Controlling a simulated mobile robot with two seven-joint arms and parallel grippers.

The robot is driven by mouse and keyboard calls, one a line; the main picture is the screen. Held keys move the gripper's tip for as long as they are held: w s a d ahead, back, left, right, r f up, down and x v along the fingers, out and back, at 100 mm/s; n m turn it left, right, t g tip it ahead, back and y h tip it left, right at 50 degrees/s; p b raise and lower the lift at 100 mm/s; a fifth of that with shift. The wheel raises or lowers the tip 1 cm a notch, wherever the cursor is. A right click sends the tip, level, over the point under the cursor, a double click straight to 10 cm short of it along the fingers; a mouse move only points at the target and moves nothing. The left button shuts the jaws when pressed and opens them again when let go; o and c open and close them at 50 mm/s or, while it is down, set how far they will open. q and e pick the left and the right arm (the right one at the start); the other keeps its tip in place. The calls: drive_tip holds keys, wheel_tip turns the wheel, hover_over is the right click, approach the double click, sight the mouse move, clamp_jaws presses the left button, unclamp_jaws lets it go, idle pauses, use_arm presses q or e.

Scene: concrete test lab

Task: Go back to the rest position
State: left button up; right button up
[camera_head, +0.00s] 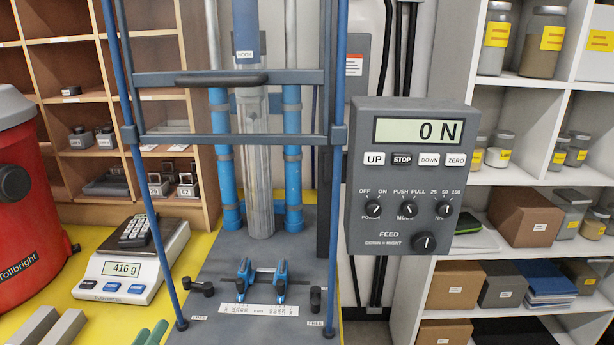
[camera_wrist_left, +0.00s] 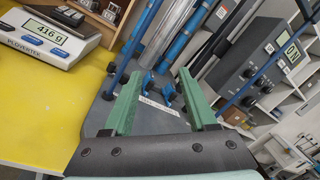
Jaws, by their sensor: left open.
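My left gripper (camera_head: 149,335) shows at the bottom edge of the head view, left of the test machine's grey base plate (camera_head: 215,290). Only its green fingertips show there. In the left wrist view, its two green fingers (camera_wrist_left: 160,76) stand wide apart with nothing between them. Seen past them are the small blue clamps (camera_wrist_left: 157,85) of the machine, apart from the fingers. The rest of the left arm is hidden below the head view. My right gripper shows in neither view.
The machine's blue frame rods (camera_head: 145,180) rise close by. A control box (camera_head: 411,180) reading "0 N" hangs at the right. A scale (camera_head: 125,268) reading 416 g stands on the yellow table at the left, beside a red vacuum canister (camera_head: 30,215). Grey bars (camera_head: 60,328) lie at front left.

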use_arm(q)
drive_tip(key=s+a+f+n+g+y, duration=0.35)
drive_tip(key=f+n, duration=0.25)
drive_tip(key=n, duration=0.4)
drive_tip(key=s+a+f+n+g+y, duration=0.25)
drive_tip(key=f+n+g+y, duration=0.2)
drive_tip(key=n, duration=0.55)
drive_tip(key=s+d+f+n+g+h, duration=0.6)
drive_tip(key=s+d+f+n+g, duration=0.15)
drive_tip(key=s+d, duration=0.45)
drive_tip(key=w+d+f+t+h+b, duration=0.1)
drive_tip(key=w+f+t, duration=0.1)
drive_tip(key=f, duration=0.5)
drive_tip(key=w+d+f+t+b, duration=0.1)
drive_tip(key=w+f+t, duration=0.1)
drive_tip(key=f+t, duration=0.2)
drive_tip(key=shift+d+f+h, duration=0.3)
drive_tip(key=shift+f+h, duration=0.1)
drive_tip(key=shift+f, duration=1.05)
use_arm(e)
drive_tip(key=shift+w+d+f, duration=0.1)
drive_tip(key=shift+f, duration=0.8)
